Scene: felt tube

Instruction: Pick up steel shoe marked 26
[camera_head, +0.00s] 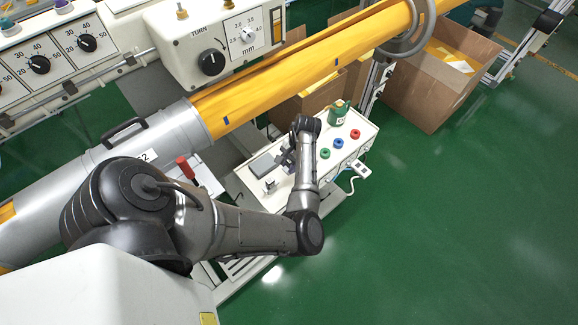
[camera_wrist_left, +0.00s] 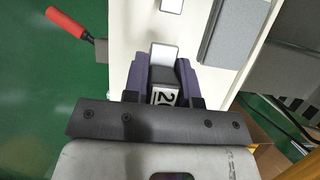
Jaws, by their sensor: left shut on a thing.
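My left gripper (camera_head: 286,158) is low over the white bench top in the head view, with my arm reaching in from the left. In the left wrist view its two dark purple fingers (camera_wrist_left: 162,74) are closed on the steel shoe (camera_wrist_left: 163,97). The shoe is a dark block with a white label; a "2" and part of another digit show, and the rest is hidden. A bright metal face (camera_wrist_left: 164,54) shows just beyond the fingertips; I cannot tell if it belongs to the shoe. My right gripper is not in view.
The white bench (camera_head: 357,128) also carries a grey plate (camera_head: 264,165), a green can (camera_head: 338,112) and several coloured knobs. A red handle (camera_head: 185,167) stands to its left. A yellow felt tube (camera_head: 290,80) runs above and behind.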

